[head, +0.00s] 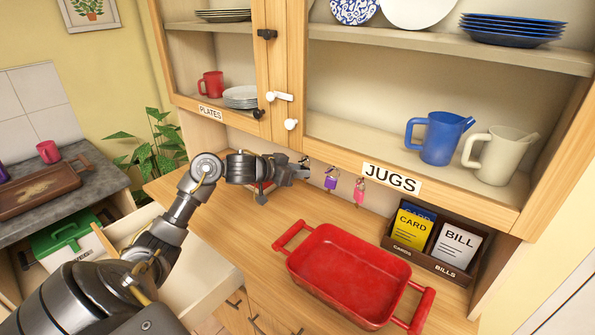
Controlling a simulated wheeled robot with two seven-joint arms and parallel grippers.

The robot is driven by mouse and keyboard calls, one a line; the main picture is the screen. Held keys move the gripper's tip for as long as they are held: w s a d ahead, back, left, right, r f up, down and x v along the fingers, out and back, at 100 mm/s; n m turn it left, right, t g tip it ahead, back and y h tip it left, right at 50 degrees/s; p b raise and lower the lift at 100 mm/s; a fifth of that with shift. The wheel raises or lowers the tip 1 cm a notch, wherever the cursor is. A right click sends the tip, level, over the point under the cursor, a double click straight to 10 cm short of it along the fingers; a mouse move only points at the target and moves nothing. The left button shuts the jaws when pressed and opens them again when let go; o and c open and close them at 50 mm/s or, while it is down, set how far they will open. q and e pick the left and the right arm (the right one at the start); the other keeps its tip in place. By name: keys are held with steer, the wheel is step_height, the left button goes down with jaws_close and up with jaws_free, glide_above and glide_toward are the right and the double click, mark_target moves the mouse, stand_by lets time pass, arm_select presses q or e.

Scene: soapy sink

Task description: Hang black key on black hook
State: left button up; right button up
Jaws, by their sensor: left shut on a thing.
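My left gripper (297,171) is raised in front of the lower edge of the wall cabinet. It is shut on a small dark thing at its fingertips, apparently the black key (305,160), mostly hidden by the fingers. A purple key (330,182) and a pink key (359,191) hang in a row under the cabinet edge, just right of the gripper. The hooks are too small to tell apart by colour, and I cannot make out the black hook. My right gripper is not in view.
A red tray (352,268) with two handles stands on the wooden counter (225,228), below and right of the gripper. A card and bill box (438,245) is at the right. The cabinet shelf holds a blue jug (440,138) and a cream jug (497,157). A drawer (190,285) is open.

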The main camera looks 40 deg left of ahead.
arm_select(q)
steer(key=o, duration=1)
steer(key=shift+b+v, duration=0.95)
steer(key=shift+v, duration=4.5)
steer(key=shift+f, duration=0.1)
